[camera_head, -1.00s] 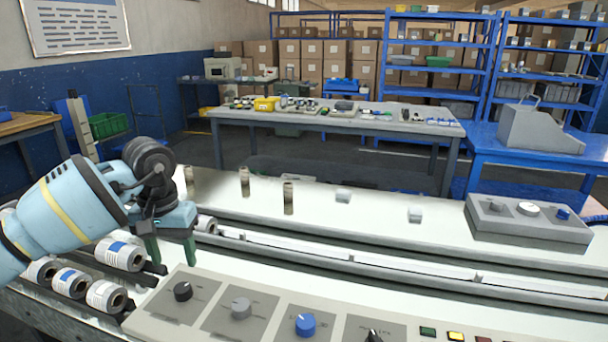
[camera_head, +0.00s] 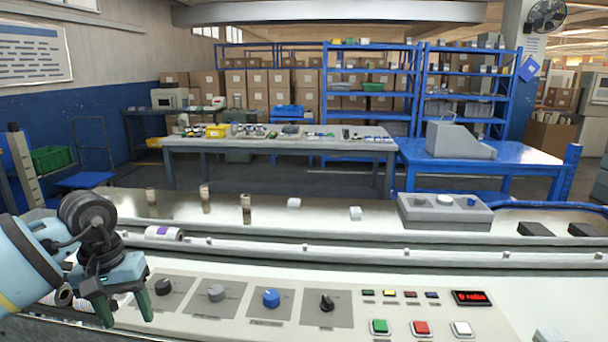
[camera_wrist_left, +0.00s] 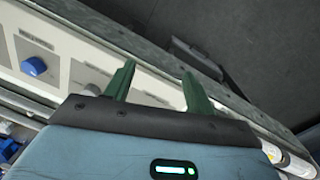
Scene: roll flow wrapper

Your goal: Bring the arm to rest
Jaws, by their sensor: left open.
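My left gripper (camera_head: 124,311) is at the lower left of the head view, fingers pointing down, open and empty beside the left end of the control panel. Its two green fingers (camera_wrist_left: 158,72) stand apart in the left wrist view with nothing between them. A white roll with a purple label (camera_head: 163,232) lies on the rail behind the panel, apart from the gripper. A few white rolls (camera_head: 84,304) show partly behind the gripper. In the left wrist view, a roll (camera_wrist_left: 272,153) shows at the lower right. My right gripper is not in view.
The control panel (camera_head: 195,320) carries knobs, coloured buttons and a red display (camera_head: 471,297). Short posts (camera_head: 246,208), small white blocks (camera_head: 294,203) and a grey knob box (camera_head: 445,213) stand behind the rail. A grey table (camera_head: 280,147) stands farther back.

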